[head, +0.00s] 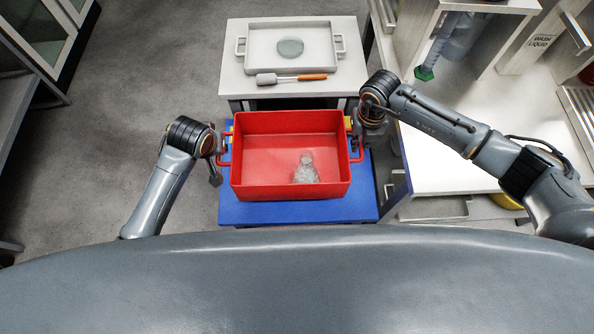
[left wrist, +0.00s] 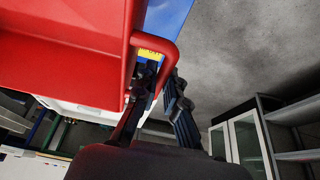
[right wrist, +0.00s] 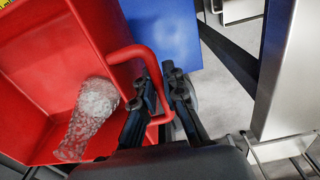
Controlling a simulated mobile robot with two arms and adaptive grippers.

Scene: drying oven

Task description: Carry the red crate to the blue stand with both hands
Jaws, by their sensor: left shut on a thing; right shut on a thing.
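The red crate (head: 265,160) is over the blue stand (head: 300,212), whose top shows around it. I cannot tell whether the crate touches the stand. A clear glass flask (head: 306,170) is inside the crate, and it also shows in the right wrist view (right wrist: 90,115). My left gripper (head: 219,150) is shut on the crate's left handle, a red loop that shows in the left wrist view (left wrist: 172,55). My right gripper (head: 359,132) is shut on the right handle, seen in the right wrist view (right wrist: 140,52).
A grey table (head: 235,75) behind the stand holds a white tray (head: 262,48) with a round glass dish (head: 290,46) and an orange-handled brush or spatula (head: 312,77). A white bench (head: 450,150) stands close on the right. The floor at left is clear.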

